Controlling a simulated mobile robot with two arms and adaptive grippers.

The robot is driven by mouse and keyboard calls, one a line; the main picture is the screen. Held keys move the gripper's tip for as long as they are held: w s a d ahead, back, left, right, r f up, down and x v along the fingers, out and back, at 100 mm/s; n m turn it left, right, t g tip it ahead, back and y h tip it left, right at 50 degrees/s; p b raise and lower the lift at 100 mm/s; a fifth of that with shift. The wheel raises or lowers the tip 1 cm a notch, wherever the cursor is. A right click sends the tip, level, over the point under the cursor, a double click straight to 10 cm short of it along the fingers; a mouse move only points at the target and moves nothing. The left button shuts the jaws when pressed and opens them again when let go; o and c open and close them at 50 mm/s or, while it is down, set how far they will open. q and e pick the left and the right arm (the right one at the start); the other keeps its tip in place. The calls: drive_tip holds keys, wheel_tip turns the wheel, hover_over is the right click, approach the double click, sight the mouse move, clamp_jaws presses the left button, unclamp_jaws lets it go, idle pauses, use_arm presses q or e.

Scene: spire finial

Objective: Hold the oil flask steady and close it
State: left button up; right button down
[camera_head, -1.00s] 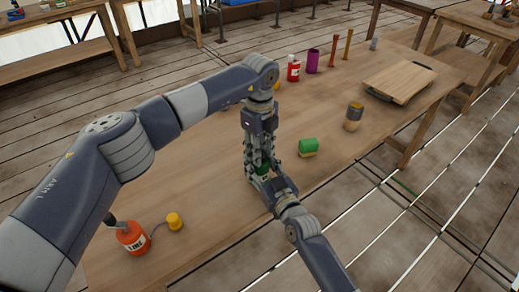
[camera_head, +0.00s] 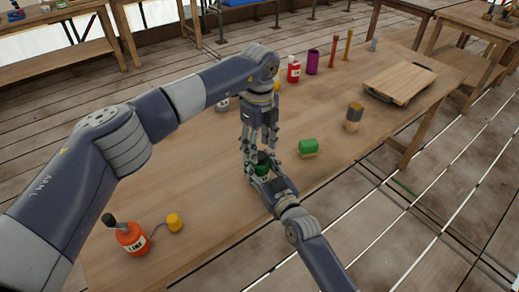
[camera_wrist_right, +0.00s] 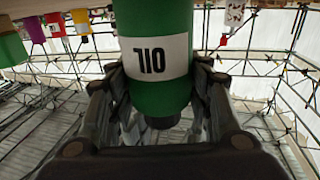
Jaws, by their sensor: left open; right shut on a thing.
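The oil flask (camera_head: 262,168) is green and stands upright near the front edge of the table. In the right wrist view it appears upside down, with a white OIL label (camera_wrist_right: 155,57) and a dark, narrower neck or cap end (camera_wrist_right: 163,122). My right gripper (camera_head: 263,180) is shut on the flask's body from the front. My left gripper (camera_head: 262,150) points down just above the flask, its fingers open around and over its dark top. I cannot tell how firmly the dark top sits.
A red bottle (camera_head: 293,70), purple cup (camera_head: 312,62) and board (camera_head: 400,84) are further back.

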sight(260, 169)
use_arm(q)
wheel_tip(260, 169, up, 2)
drive_tip(key=shift+r, duration=0.15)
drive_tip(key=shift+c, duration=0.2)
drive_tip(key=shift+r+n, duration=1.2)
drive_tip(key=shift+r, duration=0.5)
drive_tip(key=shift+f, duration=4)
